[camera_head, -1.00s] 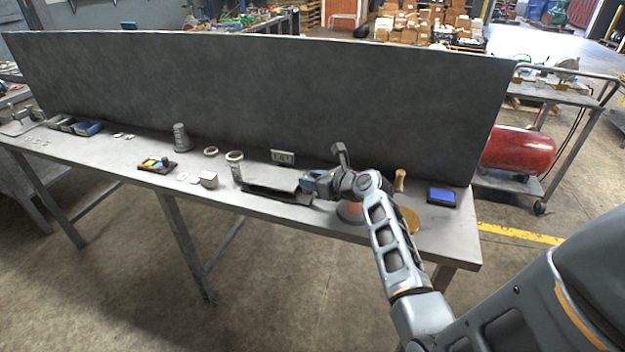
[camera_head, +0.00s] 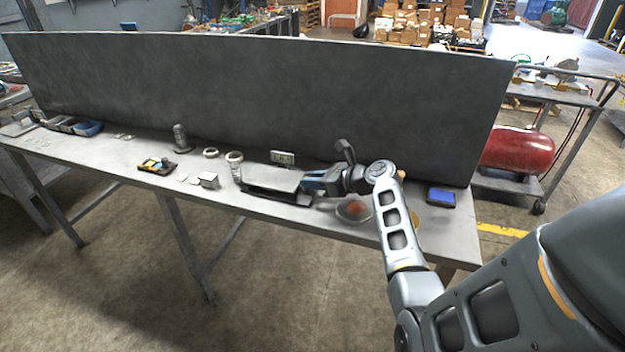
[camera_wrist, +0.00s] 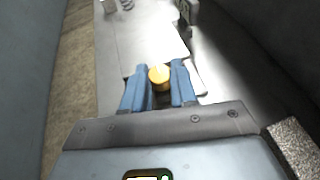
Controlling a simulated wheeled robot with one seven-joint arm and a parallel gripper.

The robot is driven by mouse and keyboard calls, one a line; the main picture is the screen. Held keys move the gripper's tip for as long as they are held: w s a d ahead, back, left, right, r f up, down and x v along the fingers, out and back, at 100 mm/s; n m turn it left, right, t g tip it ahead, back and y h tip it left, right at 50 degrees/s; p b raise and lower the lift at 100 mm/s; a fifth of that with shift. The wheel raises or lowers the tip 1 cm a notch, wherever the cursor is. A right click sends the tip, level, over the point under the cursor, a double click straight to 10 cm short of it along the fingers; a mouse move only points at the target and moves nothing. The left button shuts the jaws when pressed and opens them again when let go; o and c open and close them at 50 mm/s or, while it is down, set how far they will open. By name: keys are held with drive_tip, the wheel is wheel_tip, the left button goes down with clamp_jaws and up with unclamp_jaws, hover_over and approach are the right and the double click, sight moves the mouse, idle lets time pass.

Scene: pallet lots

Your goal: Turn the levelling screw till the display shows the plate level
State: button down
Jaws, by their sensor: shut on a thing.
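The plate (camera_head: 272,178) is a flat panel on a dark base near the bench's front edge; it also shows in the wrist view (camera_wrist: 145,40). The levelling screw (camera_wrist: 159,74) has a round brass-yellow head at the plate's near end. My gripper (camera_head: 308,184) is at the plate's right end. In the wrist view, its blue fingers (camera_wrist: 159,80) are shut on the screw head, one on each side. The display (camera_head: 282,158) stands behind the plate, facing the head camera; its reading is too small to make out. The screw's shaft is hidden.
A dish with reddish contents (camera_head: 354,210) lies under my wrist. A blue-topped box (camera_head: 441,197) is at the right. A tall dark panel (camera_head: 260,90) closes off the bench's back.

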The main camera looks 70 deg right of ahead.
drive_tip(key=n+y, duration=0.4)
drive_tip(key=y, duration=0.1)
drive_tip(key=shift+d+n, duration=0.3)
drive_tip(key=shift+d, duration=0.1)
drive_tip(key=n+g+y+b, duration=0.1)
drive_tip(key=n+y, duration=0.1)
drive_tip(key=n+g+y+b, duration=0.1)
drive_tip(key=n+y, duration=0.1)
drive_tip(key=shift+w+d+f+y, duration=0.1)
drive_tip(key=shift+d+y, duration=0.1)
drive_tip(key=shift+y, duration=0.2)
drive_tip(key=shift+n+g+y, duration=0.3)
drive_tip(key=shift+n+g, duration=0.1)
drive_tip(key=c, duration=1.2)
unclamp_jaws()
drive_tip(key=shift+o, duration=0.2)
drive_tip(key=shift+a, duration=0.1)
